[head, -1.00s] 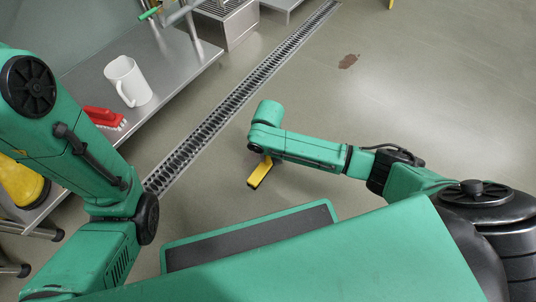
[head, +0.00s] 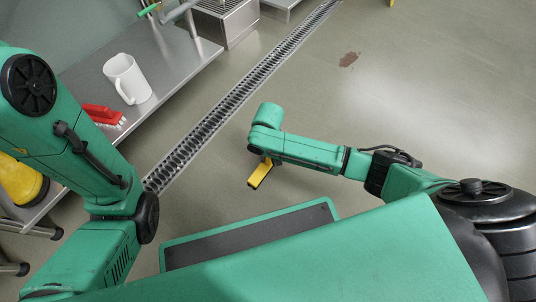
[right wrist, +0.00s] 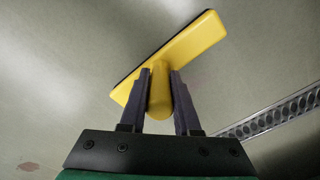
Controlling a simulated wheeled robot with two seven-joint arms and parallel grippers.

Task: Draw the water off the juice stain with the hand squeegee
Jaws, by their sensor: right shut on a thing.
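The yellow hand squeegee (head: 260,174) shows below the end of my right arm in the head view. In the right wrist view, my right gripper (right wrist: 160,92) is shut on the squeegee's handle, and its wide yellow head (right wrist: 178,57) points away from the fingers, slanted. A reddish patch at the lower left of the right wrist view (right wrist: 28,167) looks like the same stain. My left arm is at the left; its gripper is out of view.
A grated floor drain (head: 240,95) runs diagonally between the steel bench (head: 170,50) and the open floor. A white jug (head: 127,80) and a red brush (head: 103,114) are on the bench. The floor around the stain is clear.

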